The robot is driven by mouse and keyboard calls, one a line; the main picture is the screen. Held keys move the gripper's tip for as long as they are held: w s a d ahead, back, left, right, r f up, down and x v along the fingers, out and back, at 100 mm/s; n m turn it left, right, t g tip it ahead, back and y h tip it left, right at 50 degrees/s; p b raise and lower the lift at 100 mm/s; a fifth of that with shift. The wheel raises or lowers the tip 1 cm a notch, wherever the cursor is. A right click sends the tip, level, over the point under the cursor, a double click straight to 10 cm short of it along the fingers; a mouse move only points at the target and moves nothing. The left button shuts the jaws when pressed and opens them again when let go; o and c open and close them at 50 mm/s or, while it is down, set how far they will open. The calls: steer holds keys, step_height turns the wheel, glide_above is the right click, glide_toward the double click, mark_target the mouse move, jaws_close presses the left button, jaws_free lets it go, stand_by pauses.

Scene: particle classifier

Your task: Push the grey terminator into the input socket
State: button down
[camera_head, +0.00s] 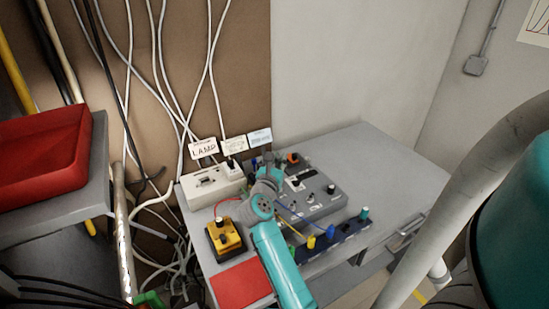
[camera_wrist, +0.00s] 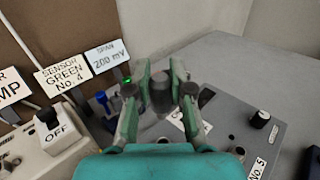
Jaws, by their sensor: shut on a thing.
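My gripper (camera_wrist: 158,98) is shut on a dark grey cylinder, the grey terminator (camera_wrist: 161,88), which stands roughly upright between the fingertips. In the head view my gripper (camera_head: 268,172) is over the left part of the grey control box (camera_head: 325,203). The control box also shows in the wrist view (camera_wrist: 226,135), below and right of the fingers. The input socket cannot be made out; my gripper and the terminator cover part of the box. I cannot tell whether the terminator touches a socket.
A white switch box (camera_wrist: 62,145) and label cards (camera_wrist: 108,57) stand to the left. A blue plug (camera_wrist: 102,98) is close to the left finger. A yellow box (camera_head: 226,238), red mat (camera_head: 240,285) and dark rack (camera_head: 342,236) with coloured plugs lie nearer. The table's right side is clear.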

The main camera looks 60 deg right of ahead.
steer(key=shift+f, duration=2.9)
steer(key=shift+f, duration=1.05)
steer(key=shift+r, duration=0.2)
steer(key=shift+r, duration=0.5)
steer(key=shift+f, duration=0.65)
stand_by(0.8)
steer(key=c, duration=1)
jaws_free()
steer(key=shift+f, duration=0.1)
steer(key=shift+o, duration=0.2)
